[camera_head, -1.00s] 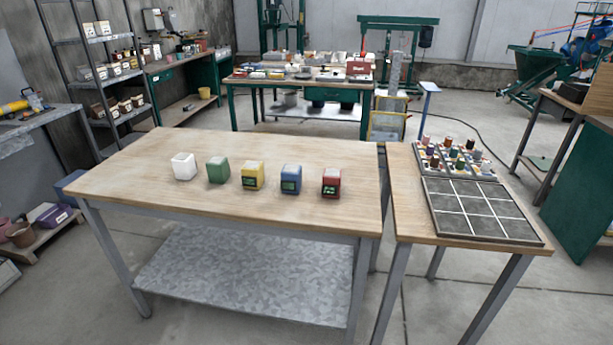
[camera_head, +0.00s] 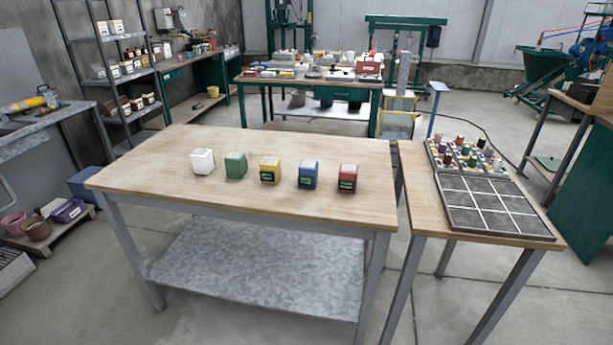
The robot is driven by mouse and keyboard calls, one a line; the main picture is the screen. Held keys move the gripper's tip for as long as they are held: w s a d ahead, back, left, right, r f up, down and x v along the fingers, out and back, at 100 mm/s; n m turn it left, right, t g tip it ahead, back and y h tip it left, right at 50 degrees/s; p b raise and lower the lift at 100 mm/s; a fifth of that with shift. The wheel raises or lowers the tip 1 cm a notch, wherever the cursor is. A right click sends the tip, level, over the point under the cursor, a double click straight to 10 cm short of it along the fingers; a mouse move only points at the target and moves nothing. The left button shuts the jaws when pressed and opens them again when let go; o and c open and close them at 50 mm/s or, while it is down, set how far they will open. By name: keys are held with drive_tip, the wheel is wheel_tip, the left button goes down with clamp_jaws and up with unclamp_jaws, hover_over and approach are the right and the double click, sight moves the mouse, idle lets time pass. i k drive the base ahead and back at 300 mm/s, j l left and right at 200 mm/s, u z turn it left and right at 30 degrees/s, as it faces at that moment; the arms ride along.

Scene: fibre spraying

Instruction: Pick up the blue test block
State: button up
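The blue test block (camera_head: 308,175) stands upright on the wooden-topped table (camera_head: 240,200), fourth from the left in a row of blocks. It has a dark front label with greenish marks. A yellow block (camera_head: 270,171) stands to its left and a red block (camera_head: 348,178) to its right, each with a clear gap. A green block (camera_head: 235,165) and a white block (camera_head: 203,162) stand farther left. Nothing covers the blue block. My gripper is not in view.
A smaller table (camera_head: 420,205) stands close on the right, with a dark gridded tray (camera_head: 487,207) and a rack of coloured spools (camera_head: 465,155). A metal lower shelf (camera_head: 260,265) sits under the main table. The floor in front is clear.

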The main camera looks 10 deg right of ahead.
sight(308, 167)
drive_tip(key=i+j, duration=0.3)
drive_tip(key=i+j+u, duration=0.1)
drive_tip(key=i+j, duration=0.2)
drive_tip(key=i, duration=0.2)
drive_tip(key=i+j, duration=0.25)
drive_tip(key=i, duration=0.2)
drive_tip(key=i+j+u, duration=0.1)
drive_tip(key=i+j, duration=0.4)
drive_tip(key=i, duration=0.35)
drive_tip(key=j+u, duration=0.05)
